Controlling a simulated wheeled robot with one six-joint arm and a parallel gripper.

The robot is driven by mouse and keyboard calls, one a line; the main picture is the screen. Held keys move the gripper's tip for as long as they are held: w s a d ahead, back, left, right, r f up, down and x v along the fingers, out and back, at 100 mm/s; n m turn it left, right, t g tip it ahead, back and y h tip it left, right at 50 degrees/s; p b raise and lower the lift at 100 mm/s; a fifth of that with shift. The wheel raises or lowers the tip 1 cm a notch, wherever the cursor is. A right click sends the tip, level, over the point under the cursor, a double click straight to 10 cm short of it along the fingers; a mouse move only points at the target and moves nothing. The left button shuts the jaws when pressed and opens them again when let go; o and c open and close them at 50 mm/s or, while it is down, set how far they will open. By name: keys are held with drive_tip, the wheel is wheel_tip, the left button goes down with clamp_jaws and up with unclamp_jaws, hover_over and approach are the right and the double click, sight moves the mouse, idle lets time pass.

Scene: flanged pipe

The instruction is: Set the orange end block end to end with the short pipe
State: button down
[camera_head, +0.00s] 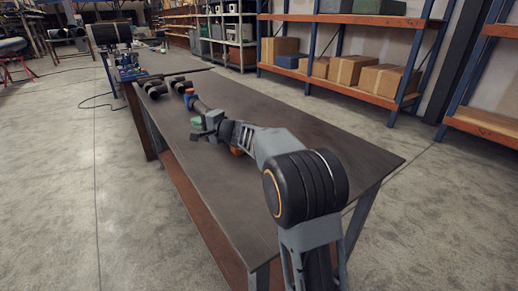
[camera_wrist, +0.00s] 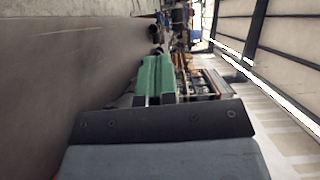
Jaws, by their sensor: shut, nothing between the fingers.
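In the head view my gripper (camera_head: 201,127) is shut and empty, low over the middle of the table. A green piece (camera_head: 197,121) shows at its end and fills the middle of the wrist view (camera_wrist: 155,76); I cannot tell whether it belongs to my gripper. A small orange piece (camera_head: 237,151), perhaps the orange end block, shows beside my arm, which hides most of it. Dark pipe pieces (camera_head: 155,88) lie at the table's far end. Another dark pipe piece (camera_head: 199,105) lies just beyond my gripper, near a blue and orange part (camera_head: 189,93). I cannot tell which is the short pipe.
The long dark table (camera_head: 330,145) is bare on its right side. A second table with equipment (camera_head: 125,65) stands behind it at the left. Shelving with cardboard boxes (camera_head: 352,70) stands beyond the right edge. The floor (camera_head: 75,160) at the left is clear.

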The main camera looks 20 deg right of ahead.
drive_tip(key=s+d+p, duration=0.2)
drive_tip(key=s+d, duration=0.1)
drive_tip(key=d, duration=1.8)
drive_tip(key=shift+t, duration=0.3)
wheel_tip(320, 180, down, 9)
drive_tip(key=shift+f+b, duration=0.1)
drive_tip(key=shift+b, duration=0.5)
drive_tip(key=shift+f, duration=0.55)
drive_tip(key=shift+w+a, duration=0.1)
drive_tip(key=shift+a, duration=0.35)
